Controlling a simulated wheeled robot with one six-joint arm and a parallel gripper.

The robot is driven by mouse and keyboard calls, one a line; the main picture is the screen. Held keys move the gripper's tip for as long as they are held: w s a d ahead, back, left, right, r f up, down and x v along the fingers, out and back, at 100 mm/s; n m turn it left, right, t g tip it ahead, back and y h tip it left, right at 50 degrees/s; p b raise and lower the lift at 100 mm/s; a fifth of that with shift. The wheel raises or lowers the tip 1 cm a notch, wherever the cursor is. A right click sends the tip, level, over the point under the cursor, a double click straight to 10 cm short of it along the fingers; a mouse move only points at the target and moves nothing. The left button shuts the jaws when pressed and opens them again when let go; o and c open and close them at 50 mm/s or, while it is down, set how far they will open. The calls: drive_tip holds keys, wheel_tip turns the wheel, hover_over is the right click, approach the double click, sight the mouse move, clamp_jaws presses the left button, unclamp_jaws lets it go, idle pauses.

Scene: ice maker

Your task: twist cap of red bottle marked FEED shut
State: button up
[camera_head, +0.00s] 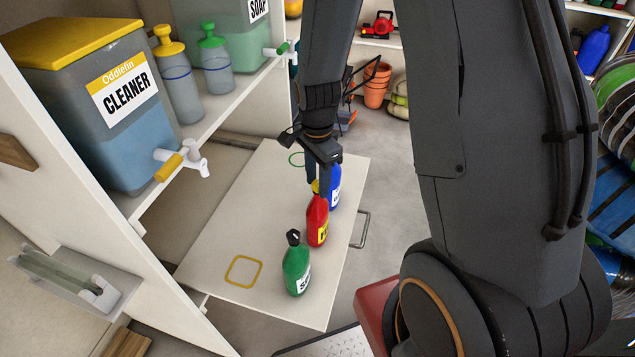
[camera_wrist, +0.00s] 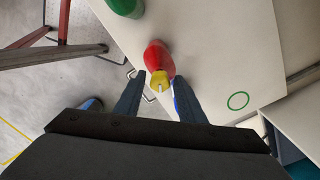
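The red bottle (camera_head: 317,224) stands upright on the white pull-out board, with a yellow label only partly readable. Its yellow cap (camera_wrist: 159,80) shows in the wrist view, with a small pale tip. My gripper (camera_wrist: 159,76) is open, pointing down, with one finger on each side of the cap in that view and a visible gap to it. In the head view my gripper (camera_head: 319,185) hangs at the height of the bottle's top and partly hides the cap. The red bottle (camera_wrist: 157,56) also shows in the wrist view. I cannot tell whether the cap is tight.
A green bottle (camera_head: 297,269) with a black cap stands nearer on the board (camera_head: 225,235). A blue bottle (camera_head: 335,188) stands close behind the red one. Yellow and green outlines mark bare spots on the board. The cleaner tank (camera_head: 98,130) with its tap is at left.

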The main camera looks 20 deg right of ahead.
drive_tip(key=shift+r+p, duration=2.4)
drive_tip(key=shift+r, duration=0.65)
drive_tip(key=shift+s+r+n+b, duration=0.4)
drive_tip(key=shift+n+b, duration=0.3)
drive_tip(key=shift+n, duration=0.2)
drive_tip(key=s+r+n+t+b, duration=0.1)
drive_tip(key=s+r+n+b, duration=0.2)
drive_tip(key=n, duration=1)
drive_tip(key=shift+s+b, duration=1.55)
drive_tip(key=shift+s, duration=1.3)
drive_tip(key=shift+r, duration=0.1)
drive_tip(key=shift+c, duration=0.6)
